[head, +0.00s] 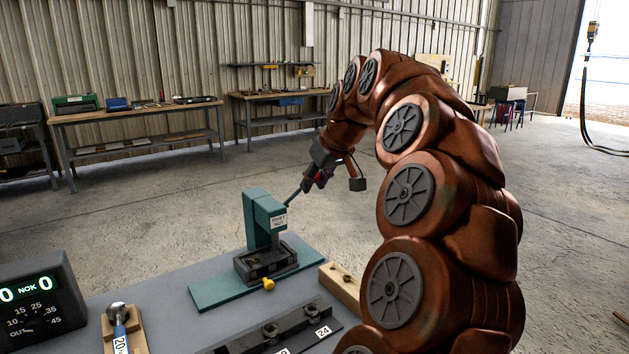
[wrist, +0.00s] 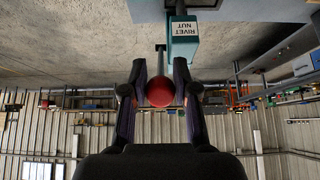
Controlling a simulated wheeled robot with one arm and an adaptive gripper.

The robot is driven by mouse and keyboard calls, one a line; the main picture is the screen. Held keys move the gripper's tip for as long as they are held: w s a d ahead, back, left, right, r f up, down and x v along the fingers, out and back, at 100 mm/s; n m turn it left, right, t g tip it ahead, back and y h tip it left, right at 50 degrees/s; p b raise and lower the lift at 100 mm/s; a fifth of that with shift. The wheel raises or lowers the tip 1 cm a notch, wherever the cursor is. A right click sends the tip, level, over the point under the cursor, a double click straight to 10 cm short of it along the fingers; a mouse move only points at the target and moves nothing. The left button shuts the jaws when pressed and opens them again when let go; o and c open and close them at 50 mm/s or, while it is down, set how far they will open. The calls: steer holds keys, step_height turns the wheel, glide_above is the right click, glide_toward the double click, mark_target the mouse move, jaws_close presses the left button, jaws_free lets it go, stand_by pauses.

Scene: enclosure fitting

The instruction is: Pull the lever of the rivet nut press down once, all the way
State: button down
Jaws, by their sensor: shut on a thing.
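The teal rivet nut press (head: 257,212) stands on a teal base plate at the back of the bench, with a white RIVET NUT label. Its lever (head: 293,195) slants up and to the right from the press head. My gripper (head: 308,184) is at the lever's outer end, up and right of the press. In the wrist view the lever's red ball knob (wrist: 160,92) sits between my two dark fingers, which are shut on it. The press head (wrist: 183,38) is above the knob in that view. The knob is mostly hidden by my gripper in the head view.
On the bench are a counter display (head: 40,300) reading NOK, a tool in a wooden holder (head: 118,325), a dark numbered rack (head: 275,330) and a wooden block (head: 342,285). A yellow knob (head: 268,284) sits at the press's front. Floor beyond is clear.

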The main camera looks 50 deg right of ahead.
steer(key=shift+f, duration=0.2)
steer(key=shift+s+a+f+b, duration=0.25)
steer(key=shift+s+f+b, duration=0.5)
steer(key=shift+f+b, duration=0.25)
steer(key=shift+r, duration=0.15)
